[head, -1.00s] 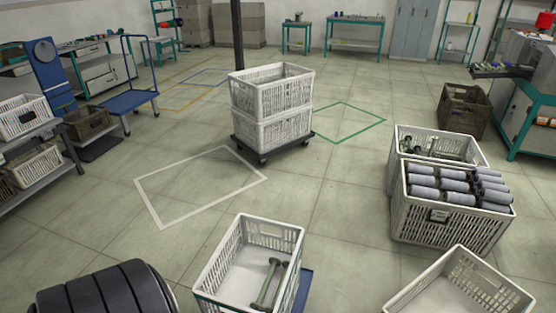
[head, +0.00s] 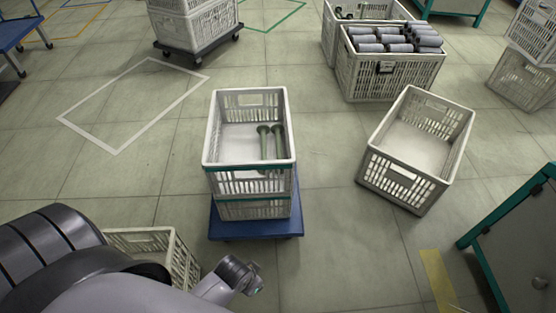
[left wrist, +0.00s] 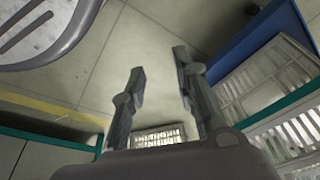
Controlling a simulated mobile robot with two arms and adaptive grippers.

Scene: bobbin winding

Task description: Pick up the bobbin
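Two green empty bobbins (head: 264,142) (head: 279,142) lie side by side in a white crate (head: 225,187) with a teal band, on a blue base (head: 255,228). My left arm comes in from the lower left in the head view, with its end in front of this crate and below it in the picture. In the left wrist view my left gripper (left wrist: 158,59) is open and empty, its fingers apart over bare floor. A white crate with a teal rim (left wrist: 290,100) stands to its right there. No bobbin shows in that view. My right gripper is not in view.
An empty white crate (head: 402,182) stands to the right. Behind it, a crate (head: 392,83) holds several grey wound bobbins. Another crate (head: 178,262) is partly hidden behind my left arm. A teal-framed cabinet (head: 525,240) is at the lower right. Floor between is clear.

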